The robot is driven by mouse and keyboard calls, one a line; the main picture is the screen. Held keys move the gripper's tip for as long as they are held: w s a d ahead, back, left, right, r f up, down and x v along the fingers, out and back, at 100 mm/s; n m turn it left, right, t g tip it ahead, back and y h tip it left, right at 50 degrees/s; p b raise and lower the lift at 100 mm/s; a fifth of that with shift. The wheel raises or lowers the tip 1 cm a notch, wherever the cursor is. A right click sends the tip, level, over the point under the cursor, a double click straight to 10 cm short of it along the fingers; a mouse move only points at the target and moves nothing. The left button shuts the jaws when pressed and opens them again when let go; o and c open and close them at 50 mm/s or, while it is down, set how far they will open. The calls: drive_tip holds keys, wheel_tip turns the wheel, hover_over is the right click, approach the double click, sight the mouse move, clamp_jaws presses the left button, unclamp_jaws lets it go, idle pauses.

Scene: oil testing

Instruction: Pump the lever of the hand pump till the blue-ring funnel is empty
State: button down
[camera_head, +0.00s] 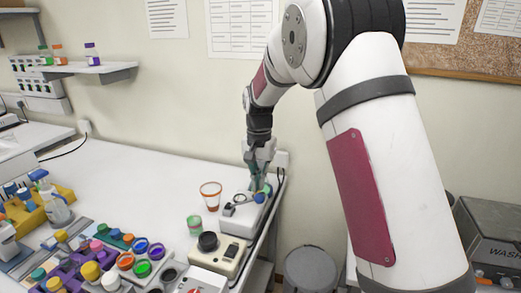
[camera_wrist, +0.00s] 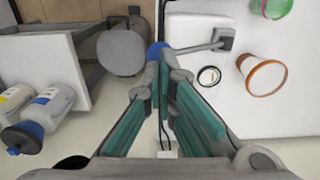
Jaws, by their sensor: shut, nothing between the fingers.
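The hand pump (camera_head: 238,220) has a pale body at the right end of the bench. Its grey lever (camera_wrist: 200,47) runs from a dark pivot block (camera_wrist: 224,38) to a blue knob (camera_wrist: 157,48). The knob also shows in the head view (camera_head: 260,198). My gripper (camera_wrist: 164,65) is shut with nothing between its fingers. Its tips are right at the knob and partly cover it; I cannot tell whether they touch. A funnel with an orange ring (camera_wrist: 265,75) stands beside the pump, also in the head view (camera_head: 210,195). I cannot make out a blue-ring funnel or its liquid.
A small round port (camera_wrist: 209,76) lies near the lever. A green cup (camera_head: 195,225) and a beige device (camera_head: 218,258) stand close by. Several coloured jars crowd the bench's left front. The bench edge and a grey bin (camera_head: 310,268) lie right of the pump.

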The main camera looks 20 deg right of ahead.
sight(262, 195)
drive_tip(key=shift+f, duration=0.25)
drive_tip(key=shift+f, duration=1)
drive_tip(key=shift+s+d+f, duration=0.2)
drive_tip(key=shift+d+f, duration=0.1)
drive_tip(key=shift+f, duration=0.3)
drive_tip(key=shift+f+b, duration=0.15)
drive_tip(key=shift+b, duration=0.15)
drive_tip(key=shift+s+d+f, duration=0.2)
drive_tip(key=shift+d+f, duration=0.05)
drive_tip(key=shift+f, duration=0.4)
